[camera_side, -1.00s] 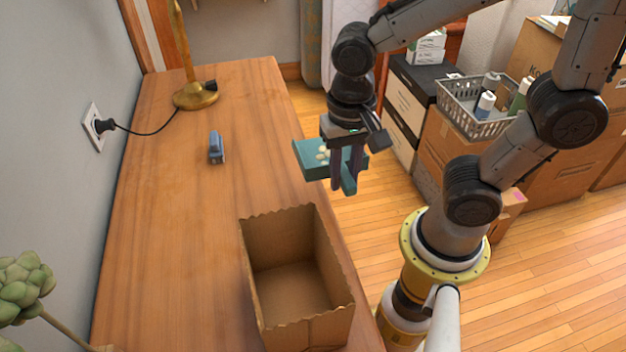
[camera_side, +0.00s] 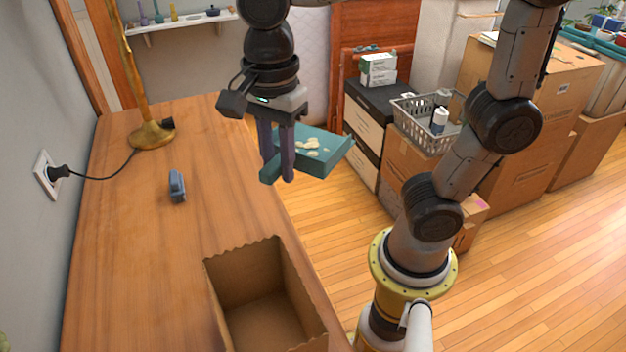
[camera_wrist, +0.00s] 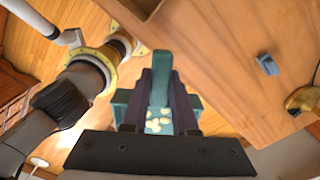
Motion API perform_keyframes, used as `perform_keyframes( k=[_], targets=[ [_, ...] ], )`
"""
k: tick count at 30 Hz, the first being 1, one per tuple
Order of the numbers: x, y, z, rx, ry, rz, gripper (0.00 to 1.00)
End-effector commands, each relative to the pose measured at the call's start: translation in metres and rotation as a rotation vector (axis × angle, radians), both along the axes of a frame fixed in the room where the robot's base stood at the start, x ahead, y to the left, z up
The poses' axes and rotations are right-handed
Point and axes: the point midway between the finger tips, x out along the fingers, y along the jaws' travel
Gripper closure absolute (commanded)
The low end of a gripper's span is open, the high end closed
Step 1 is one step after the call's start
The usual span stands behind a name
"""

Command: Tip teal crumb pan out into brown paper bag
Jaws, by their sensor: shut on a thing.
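The teal crumb pan (camera_side: 325,160) is held in the air beyond the table's right edge in the side view, with several pale crumbs lying in it. My gripper (camera_side: 276,172) is shut on the pan's handle, at the pan's left. The wrist view also shows the gripper (camera_wrist: 160,98) around the handle, with part of the pan (camera_wrist: 121,106) and its crumbs behind the fingers. The brown paper bag (camera_side: 228,277) stands open on the table, below and nearer the camera than the pan. Its visible inside looks empty; its lower front is cut off by the frame.
A small blue-grey object (camera_side: 177,187) lies on the wooden table (camera_side: 130,235). A brass lamp (camera_side: 152,134) stands at the table's far end, its cord running to a wall socket (camera_side: 47,173). Boxes and a grey basket (camera_side: 418,125) stand on the right.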

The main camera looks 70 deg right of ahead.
Motion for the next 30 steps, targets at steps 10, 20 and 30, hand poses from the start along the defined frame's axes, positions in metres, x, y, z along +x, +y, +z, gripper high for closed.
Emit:
perform_keyframes(
  k=[10, 20, 30],
  targets=[
    [0.048, 0.101, 0.066, 0.014, -0.013, -0.367, 1.00],
    [0.041, 0.233, 0.087, 0.028, -0.013, -0.401, 1.00],
    [0.012, 0.286, 0.064, -0.001, 0.001, -0.271, 1.00]
  ],
)
